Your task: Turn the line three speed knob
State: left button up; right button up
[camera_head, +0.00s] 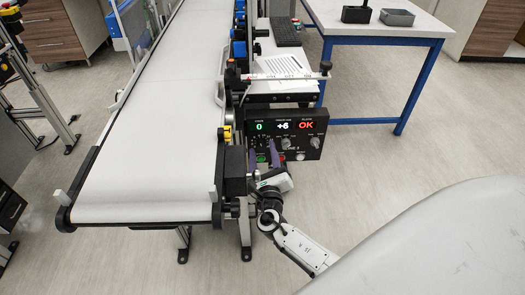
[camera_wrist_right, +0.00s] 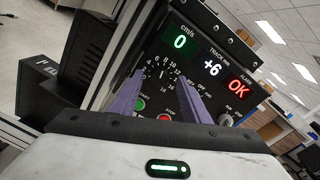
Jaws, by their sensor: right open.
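The black line 3 control panel (camera_head: 312,150) hangs beside the belt's near end. In the right wrist view the panel (camera_wrist_right: 208,28) shows a green 0 under cm/s, a white +6 and a red OK. The speed dial (camera_wrist_right: 162,73) lies below the green 0, with numbers around it; its knob is hard to make out. My right gripper (camera_head: 263,148) is at the panel's lower left, in front of the dial. Its purple fingers are apart, one on each side of the dial in the wrist view (camera_wrist_right: 160,80); contact cannot be told. My left gripper is out of view.
A green start button (camera_wrist_right: 140,104) and a red stop button (camera_wrist_right: 165,117) sit below the dial, close to the fingers. Other knobs (camera_head: 315,142) are on the panel's right. The white conveyor belt (camera_head: 135,150) runs along the left. Floor right of the panel is clear.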

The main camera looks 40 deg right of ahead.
jog(key=v, duration=0.9)
jog(key=shift+s, duration=0.15)
jog(key=shift+a+r, duration=0.1)
jog(key=shift+a, duration=0.05)
